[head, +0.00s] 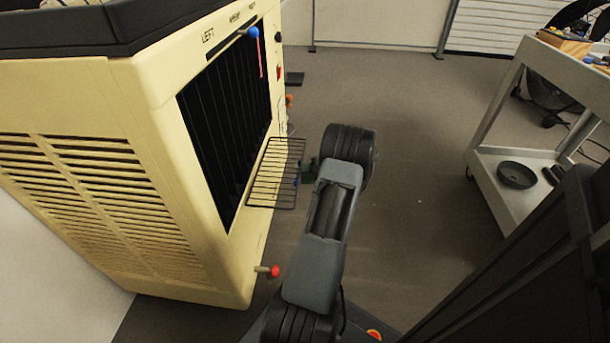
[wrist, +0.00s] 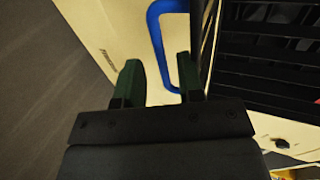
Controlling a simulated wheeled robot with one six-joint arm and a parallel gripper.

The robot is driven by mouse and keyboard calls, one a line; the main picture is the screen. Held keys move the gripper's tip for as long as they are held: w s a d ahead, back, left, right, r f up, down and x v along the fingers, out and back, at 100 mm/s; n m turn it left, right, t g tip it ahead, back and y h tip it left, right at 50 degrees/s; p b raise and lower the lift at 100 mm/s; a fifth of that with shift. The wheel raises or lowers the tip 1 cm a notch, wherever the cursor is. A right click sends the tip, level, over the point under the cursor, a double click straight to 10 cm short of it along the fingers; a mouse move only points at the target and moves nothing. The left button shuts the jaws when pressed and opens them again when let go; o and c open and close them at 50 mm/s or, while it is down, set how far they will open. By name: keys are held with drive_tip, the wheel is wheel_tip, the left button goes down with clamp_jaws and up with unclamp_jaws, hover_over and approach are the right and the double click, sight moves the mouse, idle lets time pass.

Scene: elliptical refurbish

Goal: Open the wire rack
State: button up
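The wire rack (head: 277,172) is a dark wire grid that sticks out flat from the front of the cream machine (head: 150,110), below its dark slatted opening (head: 225,110). A blue handle (wrist: 156,38) shows in the wrist view, bent like a bracket; a small bit of blue shows at the rack's outer edge in the head view. My gripper (wrist: 158,62) has its two dark green fingers apart, with part of the blue handle between and beyond them. I cannot tell whether they touch it. In the head view my gripper (head: 308,170) is beside the rack's outer edge, mostly hidden by my arm.
A blue-knobbed lever (head: 253,33) is at the machine's top front, and a red-knobbed lever (head: 273,271) is low on its front. A grey cart (head: 515,200) with a dark round dish (head: 517,175) stands at the right. The floor between is clear.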

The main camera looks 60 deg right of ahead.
drive_tip(key=s+d+f+b, duration=0.1)
drive_tip(key=s+d+b, duration=0.1)
drive_tip(key=s, duration=0.5)
drive_tip(key=s+d+f+b, duration=0.2)
drive_tip(key=s+d, duration=0.3)
drive_tip(key=s, duration=0.1)
drive_tip(key=shift+s+d, duration=0.15)
drive_tip(key=shift+s, duration=0.2)
idle(0.9)
idle(0.5)
drive_tip(key=p+v, duration=0.4)
drive_tip(key=v, duration=0.9)
drive_tip(key=shift+s+d, duration=0.15)
drive_tip(key=shift+s, duration=0.2)
drive_tip(key=shift+r, duration=0.1)
